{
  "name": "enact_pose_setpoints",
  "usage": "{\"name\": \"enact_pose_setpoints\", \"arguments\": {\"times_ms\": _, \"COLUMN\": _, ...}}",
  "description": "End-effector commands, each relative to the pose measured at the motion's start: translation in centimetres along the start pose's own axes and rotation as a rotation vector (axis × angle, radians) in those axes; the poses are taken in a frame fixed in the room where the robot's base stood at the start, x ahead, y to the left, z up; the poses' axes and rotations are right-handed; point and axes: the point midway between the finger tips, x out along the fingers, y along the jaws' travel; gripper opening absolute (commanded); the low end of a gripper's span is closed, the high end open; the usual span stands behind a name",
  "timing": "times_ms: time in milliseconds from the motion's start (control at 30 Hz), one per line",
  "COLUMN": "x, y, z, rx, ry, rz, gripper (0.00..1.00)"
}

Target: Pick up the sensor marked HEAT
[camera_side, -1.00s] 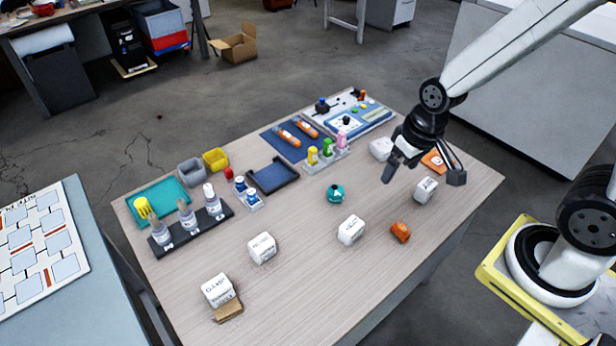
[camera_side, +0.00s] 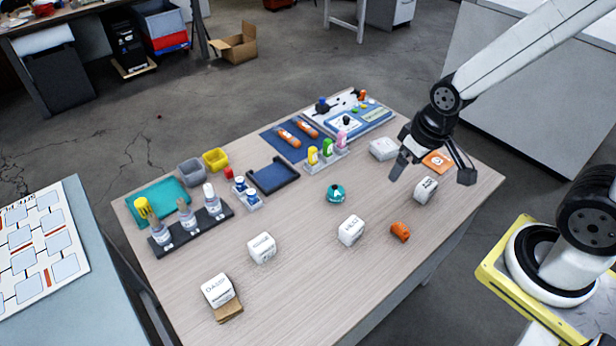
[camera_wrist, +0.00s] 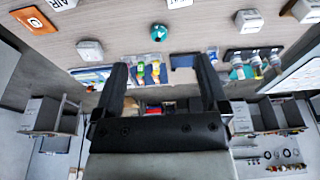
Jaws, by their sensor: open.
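Several white block-shaped sensors stand apart on the table, and I cannot read HEAT on any. One near the right edge (camera_side: 426,190) shows AIR in the wrist view (camera_wrist: 62,4). Others are at the middle front (camera_side: 351,230), left of it (camera_side: 261,247), far left front (camera_side: 217,290) and the back right (camera_side: 383,148); their lettering is too small or hidden. My gripper (camera_side: 432,172) is open and empty, above the right part of the table near the AIR block. In the wrist view, my gripper's (camera_wrist: 162,75) two fingers stand wide apart with nothing between them.
An orange card (camera_side: 438,161) lies at the right, and an orange piece (camera_side: 400,232) near the front edge. A teal round item (camera_side: 335,194) sits mid-table. A bottle rack (camera_side: 160,248), blue tray (camera_side: 288,184) and colored bottles (camera_side: 313,155) fill the back.

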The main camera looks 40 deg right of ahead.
Motion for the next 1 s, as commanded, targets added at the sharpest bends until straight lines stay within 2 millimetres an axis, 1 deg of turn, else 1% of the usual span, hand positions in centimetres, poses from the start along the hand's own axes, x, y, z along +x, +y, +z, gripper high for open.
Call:
{"name": "enact_pose_setpoints", "arguments": {"times_ms": 167, "x": 0.0, "y": 0.0, "z": 0.0, "rx": 0.000, "ry": 0.000, "rz": 0.000, "gripper": 0.94}}
{"name": "enact_pose_setpoints", "arguments": {"times_ms": 200, "x": 0.0, "y": 0.0, "z": 0.0, "rx": 0.000, "ry": 0.000, "rz": 0.000, "gripper": 1.00}}
{"name": "enact_pose_setpoints", "arguments": {"times_ms": 567, "x": 0.2, "y": -0.1, "z": -0.2, "rx": -0.024, "ry": -0.003, "rz": -0.001, "gripper": 1.00}}
{"name": "enact_pose_setpoints", "arguments": {"times_ms": 667, "x": 0.7, "y": -0.2, "z": -0.5, "rx": -0.074, "ry": -0.012, "rz": -0.002, "gripper": 1.00}}
{"name": "enact_pose_setpoints", "arguments": {"times_ms": 767, "x": 1.4, "y": -0.4, "z": -1.0, "rx": -0.161, "ry": -0.024, "rz": -0.005, "gripper": 1.00}}
{"name": "enact_pose_setpoints", "arguments": {"times_ms": 867, "x": 2.6, "y": -0.6, "z": -1.6, "rx": -0.279, "ry": -0.042, "rz": -0.010, "gripper": 1.00}}
{"name": "enact_pose_setpoints", "arguments": {"times_ms": 1000, "x": 4.6, "y": -1.1, "z": -2.5, "rx": -0.480, "ry": -0.070, "rz": -0.023, "gripper": 1.00}}
